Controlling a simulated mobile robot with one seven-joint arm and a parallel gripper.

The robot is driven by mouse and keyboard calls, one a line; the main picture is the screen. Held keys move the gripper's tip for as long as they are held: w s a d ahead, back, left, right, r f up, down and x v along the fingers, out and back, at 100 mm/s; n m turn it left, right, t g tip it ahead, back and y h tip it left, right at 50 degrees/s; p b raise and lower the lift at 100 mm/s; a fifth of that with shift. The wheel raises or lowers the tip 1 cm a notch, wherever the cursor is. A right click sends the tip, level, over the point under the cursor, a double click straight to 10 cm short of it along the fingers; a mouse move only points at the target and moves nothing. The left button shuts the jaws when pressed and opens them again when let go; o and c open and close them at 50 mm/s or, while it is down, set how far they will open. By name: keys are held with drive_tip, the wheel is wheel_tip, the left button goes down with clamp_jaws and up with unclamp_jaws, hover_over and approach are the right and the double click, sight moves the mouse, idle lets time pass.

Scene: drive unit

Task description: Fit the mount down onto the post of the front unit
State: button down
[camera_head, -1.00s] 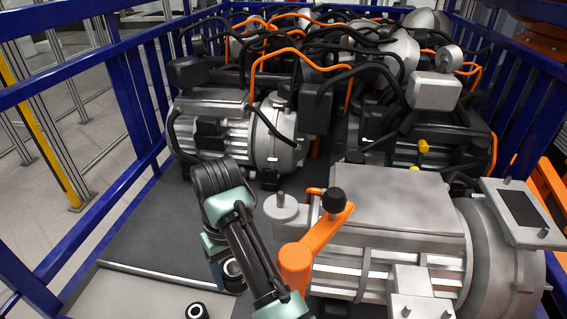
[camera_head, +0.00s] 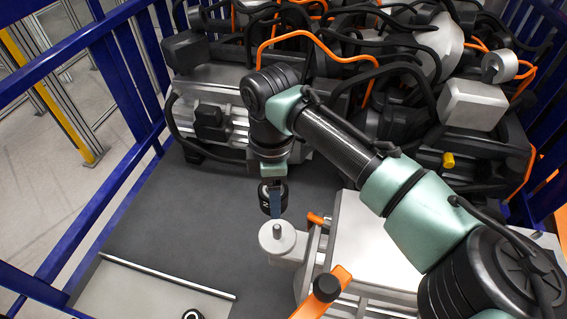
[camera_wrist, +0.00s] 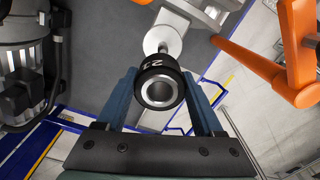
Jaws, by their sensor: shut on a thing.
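The mount is a short black cylinder (camera_head: 266,201) with a pale metal bore. My gripper (camera_head: 273,194) is shut on its sides, with blue fingers. In the wrist view the mount (camera_wrist: 160,68) sits between the fingertips, its open bore facing the camera. The front unit (camera_head: 372,240) is the grey drive at the lower right. Its post (camera_head: 277,230) is a short pin on a round grey disc at its left end. The mount is held above the post, apart from it and slightly behind it in the head view. The post (camera_wrist: 164,46) appears just beyond the mount in the wrist view.
An orange lever with a black knob (camera_head: 327,287) stands close right of the post. Another mount (camera_head: 193,315) lies on the pale plate at the lower left. Other drives with cables fill the back. Blue rails (camera_head: 128,85) bound the left. Dark floor left of the post is clear.

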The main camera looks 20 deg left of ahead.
drive_tip(key=b, duration=0.5)
hover_over(278, 226)
wheel_tip(278, 226, down, 6)
drive_tip(key=shift+r, duration=0.1)
drive_tip(key=shift+s+a+f+b, duration=0.1)
drive_tip(key=shift+f+b, duration=0.25)
drive_tip(key=shift+b, duration=0.2)
drive_tip(key=shift+f, duration=0.2)
idle(0.4)
drive_tip(key=shift+f+b, duration=0.35)
drive_tip(key=shift+f, duration=0.6)
drive_tip(key=shift+f, duration=0.1)
